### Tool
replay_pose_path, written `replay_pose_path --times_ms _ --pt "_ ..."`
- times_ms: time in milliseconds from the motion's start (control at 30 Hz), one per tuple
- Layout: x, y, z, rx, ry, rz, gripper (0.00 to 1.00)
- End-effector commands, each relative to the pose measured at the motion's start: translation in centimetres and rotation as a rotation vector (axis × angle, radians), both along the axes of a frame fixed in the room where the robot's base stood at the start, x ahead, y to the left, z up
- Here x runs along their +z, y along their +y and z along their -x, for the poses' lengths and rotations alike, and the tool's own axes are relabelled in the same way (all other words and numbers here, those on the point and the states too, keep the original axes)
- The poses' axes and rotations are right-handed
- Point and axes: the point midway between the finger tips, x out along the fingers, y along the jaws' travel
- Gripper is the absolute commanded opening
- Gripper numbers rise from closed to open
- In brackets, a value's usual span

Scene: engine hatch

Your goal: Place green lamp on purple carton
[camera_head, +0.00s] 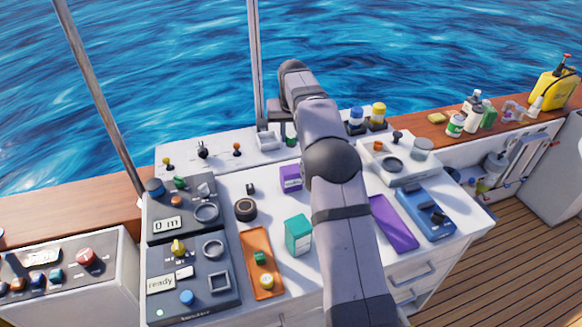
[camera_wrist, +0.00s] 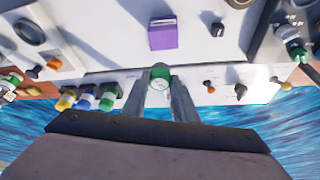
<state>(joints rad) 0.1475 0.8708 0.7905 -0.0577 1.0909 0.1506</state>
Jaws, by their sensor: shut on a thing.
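My gripper (camera_wrist: 160,84) is shut on the green lamp (camera_wrist: 159,77), a small round piece with a green rim and a pale face. In the head view the green lamp (camera_head: 291,142) shows only partly, below my gripper at the back of the console and left of my arm. The purple carton (camera_head: 290,178) stands on the white console top, nearer the camera than the lamp, and my arm is close by its right side. In the wrist view the purple carton (camera_wrist: 163,32) is upright above the lamp in the picture, clearly apart from it.
A teal carton (camera_head: 298,235), an orange tray (camera_head: 253,245) and a dark round knob (camera_head: 245,209) stand near the purple carton. A purple flat tray (camera_head: 393,224) and blue panel (camera_head: 425,213) lie right. Yellow (camera_wrist: 66,100), blue (camera_wrist: 86,98) and green (camera_wrist: 108,96) capped pieces line the back.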

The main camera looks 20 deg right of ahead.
Motion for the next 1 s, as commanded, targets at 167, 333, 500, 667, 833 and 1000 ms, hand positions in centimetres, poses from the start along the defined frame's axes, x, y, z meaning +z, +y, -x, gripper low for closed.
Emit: replay_pose_path --times_ms 167,333,500,667,833,1000 --pt "-0.2 0.1 -0.1 0.002 0.002 -0.001 0.04" --pt "-2.2 0.1 0.0 0.002 0.005 -0.001 0.04" --pt "-4.7 0.1 0.0 0.001 0.004 -0.001 0.04" --pt "-6.1 0.1 -0.1 0.001 0.001 0.000 0.04" --pt "-6.4 0.1 -0.1 0.001 0.000 -0.001 0.04" --pt "-7.8 0.1 0.0 0.001 0.004 -0.001 0.04"
